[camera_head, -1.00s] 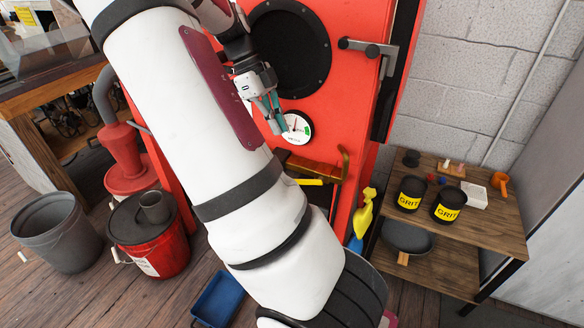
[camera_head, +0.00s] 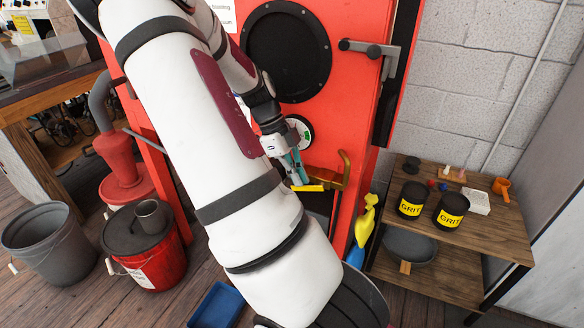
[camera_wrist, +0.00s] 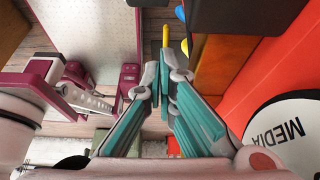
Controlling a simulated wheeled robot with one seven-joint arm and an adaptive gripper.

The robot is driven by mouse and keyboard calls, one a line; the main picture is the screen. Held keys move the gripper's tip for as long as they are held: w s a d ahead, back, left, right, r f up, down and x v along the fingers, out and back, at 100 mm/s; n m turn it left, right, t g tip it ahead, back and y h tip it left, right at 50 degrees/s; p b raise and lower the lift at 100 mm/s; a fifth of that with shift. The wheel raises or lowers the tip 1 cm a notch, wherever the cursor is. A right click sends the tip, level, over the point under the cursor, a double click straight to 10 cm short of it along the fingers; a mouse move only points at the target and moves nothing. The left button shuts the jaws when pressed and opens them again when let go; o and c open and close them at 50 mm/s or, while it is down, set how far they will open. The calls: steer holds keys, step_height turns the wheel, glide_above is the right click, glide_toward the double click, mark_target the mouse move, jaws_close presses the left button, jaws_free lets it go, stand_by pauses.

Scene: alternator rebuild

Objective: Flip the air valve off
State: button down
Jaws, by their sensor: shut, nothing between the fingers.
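A yellow lever-like piece (camera_head: 310,187), which looks like the air valve's handle, sticks out low on the front of the red cabinet. I cannot make out the valve body or be sure of its on or off position. My gripper (camera_head: 301,180) has its teal fingers pointing down, just above and beside the yellow piece in the head view. In the wrist view the fingertips (camera_wrist: 165,78) are together and empty. A thin yellow bar (camera_wrist: 166,36) shows just beyond them, probably the same piece. I cannot tell whether they touch.
The red cabinet (camera_head: 350,95) stands close, with a round gauge (camera_head: 306,128) partly behind my gripper. The gauge face in the wrist view (camera_wrist: 285,125) reads MEDIA.

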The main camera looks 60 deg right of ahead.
steer(key=shift+f, duration=0.2)
stand_by(0.3)
steer(key=shift+w+f+g+p, duration=0.15)
steer(key=shift+f+g+p, duration=0.15)
steer(key=shift+f+g, duration=0.4)
steer(key=shift+r, duration=0.15)
